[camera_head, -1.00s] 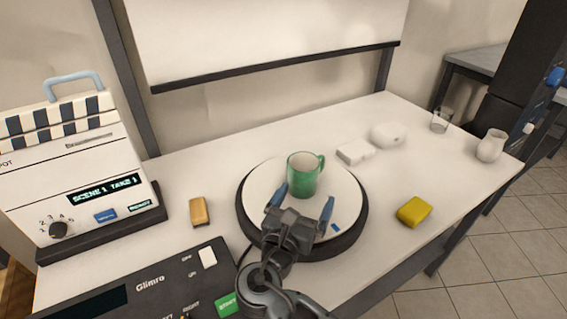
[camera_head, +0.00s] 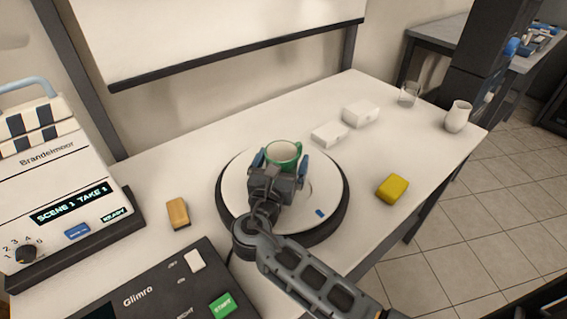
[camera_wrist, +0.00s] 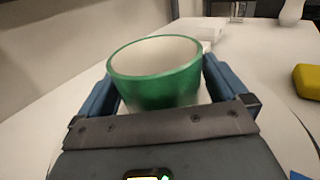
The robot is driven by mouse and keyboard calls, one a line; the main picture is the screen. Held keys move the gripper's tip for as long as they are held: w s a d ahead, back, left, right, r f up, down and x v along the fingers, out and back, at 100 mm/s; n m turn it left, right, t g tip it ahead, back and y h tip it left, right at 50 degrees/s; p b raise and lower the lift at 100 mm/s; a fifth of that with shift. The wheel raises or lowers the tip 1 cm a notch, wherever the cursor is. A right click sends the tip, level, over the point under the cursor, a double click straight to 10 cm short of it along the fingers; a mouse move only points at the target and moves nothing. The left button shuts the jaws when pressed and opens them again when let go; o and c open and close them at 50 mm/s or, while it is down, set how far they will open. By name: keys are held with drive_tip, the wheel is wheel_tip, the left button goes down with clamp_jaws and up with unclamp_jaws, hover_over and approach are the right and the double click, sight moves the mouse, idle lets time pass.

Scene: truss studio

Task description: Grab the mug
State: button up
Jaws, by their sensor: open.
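The green mug (camera_head: 284,153) with a pale inside stands upright on the round white turntable (camera_head: 236,198) with a dark rim. My gripper (camera_head: 280,160) is open around the mug, with one blue finger on each side of it. In the wrist view the mug (camera_wrist: 156,88) sits between the two fingers, and its rim shows as a full oval. The mug's lower part is hidden by my gripper. I cannot tell whether either finger touches the mug.
A yellow block (camera_head: 392,188) lies right of the turntable and an orange-tan block (camera_head: 178,213) left of it. White boxes (camera_head: 329,134), a glass (camera_head: 408,94) and a white jug (camera_head: 458,116) stand farther back. A control panel (camera_head: 150,290) and a slate machine (camera_head: 60,190) stand at the left.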

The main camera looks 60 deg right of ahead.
drive_tip(key=shift+w+d, duration=0.1)
drive_tip(key=shift+d, duration=0.05)
drive_tip(key=c, duration=1)
drive_tip(key=shift+c, duration=0.4)
drive_tip(key=shift+r, duration=0.1)
